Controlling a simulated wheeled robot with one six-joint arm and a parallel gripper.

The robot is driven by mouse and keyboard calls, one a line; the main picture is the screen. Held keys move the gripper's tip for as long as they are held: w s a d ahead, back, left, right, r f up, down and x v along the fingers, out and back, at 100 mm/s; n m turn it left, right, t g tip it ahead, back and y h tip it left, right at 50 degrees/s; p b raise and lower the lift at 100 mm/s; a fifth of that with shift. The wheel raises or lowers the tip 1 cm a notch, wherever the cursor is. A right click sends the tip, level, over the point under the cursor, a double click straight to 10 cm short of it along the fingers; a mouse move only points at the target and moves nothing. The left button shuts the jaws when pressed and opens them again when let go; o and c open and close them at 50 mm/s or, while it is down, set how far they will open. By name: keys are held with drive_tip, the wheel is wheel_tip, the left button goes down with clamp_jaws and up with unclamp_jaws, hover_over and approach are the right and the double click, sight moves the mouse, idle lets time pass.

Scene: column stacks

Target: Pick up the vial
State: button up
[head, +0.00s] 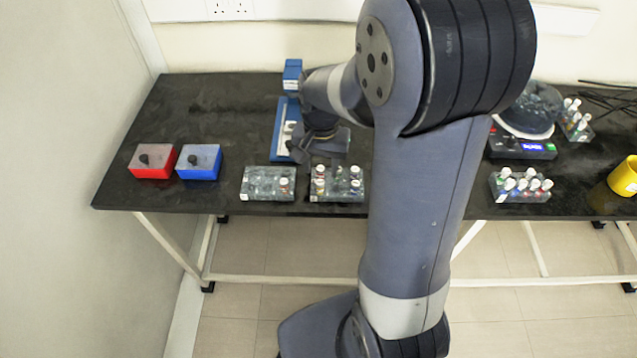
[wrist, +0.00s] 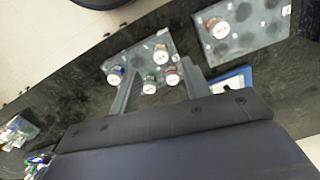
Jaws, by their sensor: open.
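Several small capped vials stand upright in a grey rack (head: 337,172) on the dark table; one of them is a vial (head: 355,187) at its front right. My gripper (head: 312,157) is just behind and above this rack. In the wrist view my gripper (wrist: 158,72) is open, its two fingers reaching over the rack (wrist: 135,97), with a vial (wrist: 149,84) and other vials (wrist: 170,78) between or near the fingers. I see nothing held. Which vial the task means cannot be told.
A second rack (head: 258,182) with one vial (head: 284,186) stands close on the left. Red (head: 152,161) and blue (head: 199,161) boxes are farther left. A blue-and-white device (head: 283,130) stands behind. A scale (head: 522,145), another rack (head: 520,189) and a yellow cup (head: 623,177) are right.

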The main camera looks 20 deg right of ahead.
sight(320, 182)
drive_tip(key=shift+w+f, duration=0.15)
drive_tip(key=shift+f, duration=2.75)
drive_tip(key=shift+c, duration=0.6)
clamp_jaws()
